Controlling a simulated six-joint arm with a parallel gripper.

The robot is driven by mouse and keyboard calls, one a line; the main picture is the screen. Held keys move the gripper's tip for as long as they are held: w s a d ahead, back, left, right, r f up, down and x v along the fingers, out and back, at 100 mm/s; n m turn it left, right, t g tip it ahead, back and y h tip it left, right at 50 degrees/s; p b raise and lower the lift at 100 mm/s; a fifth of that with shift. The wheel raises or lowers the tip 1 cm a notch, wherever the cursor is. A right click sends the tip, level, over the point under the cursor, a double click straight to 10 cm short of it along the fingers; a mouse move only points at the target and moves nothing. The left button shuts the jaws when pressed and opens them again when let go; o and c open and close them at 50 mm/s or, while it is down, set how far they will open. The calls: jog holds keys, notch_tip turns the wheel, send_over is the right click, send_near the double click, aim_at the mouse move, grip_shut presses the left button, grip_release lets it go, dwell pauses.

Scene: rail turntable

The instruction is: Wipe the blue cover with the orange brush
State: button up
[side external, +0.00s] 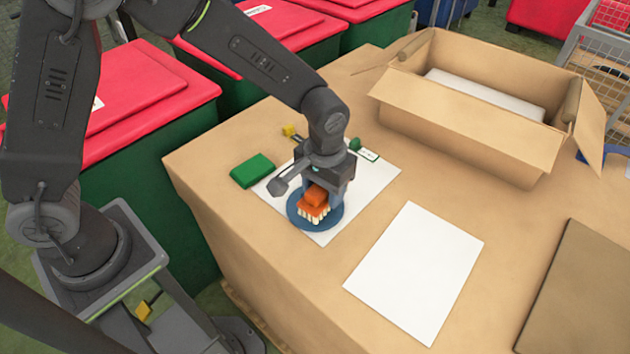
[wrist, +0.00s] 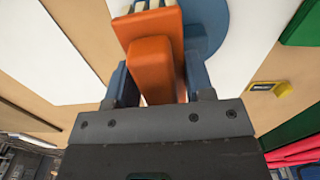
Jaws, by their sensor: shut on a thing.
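The orange brush (side external: 315,197) has pale bristles pointing down and is held in my gripper (side external: 322,185). The bristles are over the round blue cover (side external: 295,221) and look to be touching it, though exact contact is hard to tell. The cover lies flat on a white sheet. In the wrist view the brush (wrist: 153,68) sits between the two fingers of my gripper (wrist: 155,85). Part of the blue cover (wrist: 213,20) shows behind it there; the brush and a finger hide the rest.
A green block (side external: 253,171) lies left of the cover, with a small yellow item (side external: 290,131) behind. A green item with a label (side external: 368,154) is behind right. A second white sheet (side external: 415,270) and an open carton (side external: 480,150) are to the right.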

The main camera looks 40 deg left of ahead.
jog(key=shift+d, duration=0.15)
jog(key=shift+s+a+r, duration=0.15)
jog(key=shift+a, duration=2.3)
jog(key=shift+w+d, duration=0.2)
jog(key=shift+d, duration=2.25)
jog(key=shift+s+a+f, duration=0.15)
jog(key=shift+a, duration=1.1)
jog(key=shift+s+a+f, duration=0.1)
jog(key=shift+a, duration=1.15)
jog(key=shift+w+d+r, duration=0.1)
jog(key=shift+d, duration=1.2)
jog(key=shift+w+d, duration=0.1)
jog(key=shift+d, duration=1.15)
